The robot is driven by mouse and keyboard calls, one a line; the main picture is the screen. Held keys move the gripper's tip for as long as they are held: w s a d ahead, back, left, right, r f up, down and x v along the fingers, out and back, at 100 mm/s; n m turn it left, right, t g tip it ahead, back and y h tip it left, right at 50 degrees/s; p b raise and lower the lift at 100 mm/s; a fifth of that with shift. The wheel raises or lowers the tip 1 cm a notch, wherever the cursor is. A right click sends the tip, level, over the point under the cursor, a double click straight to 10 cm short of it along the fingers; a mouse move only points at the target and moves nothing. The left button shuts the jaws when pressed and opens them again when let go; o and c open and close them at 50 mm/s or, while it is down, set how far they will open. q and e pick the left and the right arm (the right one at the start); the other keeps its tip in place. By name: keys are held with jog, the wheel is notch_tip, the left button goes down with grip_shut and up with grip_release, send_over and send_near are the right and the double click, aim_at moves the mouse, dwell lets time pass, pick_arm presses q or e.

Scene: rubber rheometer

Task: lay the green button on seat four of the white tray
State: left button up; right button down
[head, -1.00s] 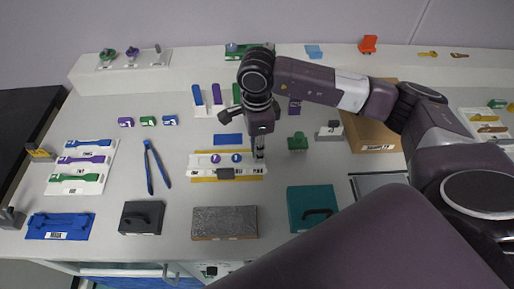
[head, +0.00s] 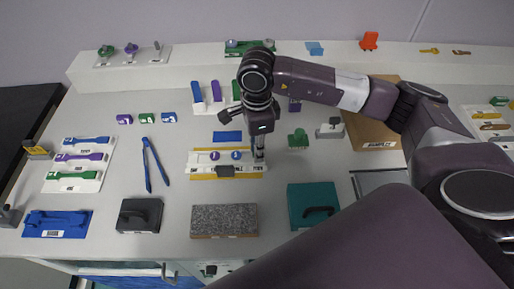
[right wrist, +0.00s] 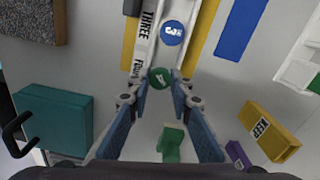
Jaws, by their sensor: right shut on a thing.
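The white tray (head: 199,169) lies on a yellow mat (head: 208,177) in the middle of the bench. My right gripper (head: 259,159) points down at its right end. In the right wrist view the fingertips (right wrist: 162,84) are shut on the green button (right wrist: 160,78), marked 4, beside the tray's FOUR label (right wrist: 138,68). I cannot tell whether the button touches the seat. A blue button (right wrist: 172,33), marked 3, sits by the THREE label. In the head view a purple button (head: 214,156) sits left of the blue one. My left gripper is not in view.
A dark grey block (head: 225,171) is at the tray's front edge. A blue plate (head: 228,137) lies behind the tray, and a green handled piece (head: 298,138) to the right. A speckled slab (head: 224,221) and a teal box (head: 300,207) stand in front.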

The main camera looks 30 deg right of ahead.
jog(key=c, duration=1.7)
grip_release()
jog(key=shift+o, duration=0.2)
notch_tip(320, 180, up, 12)
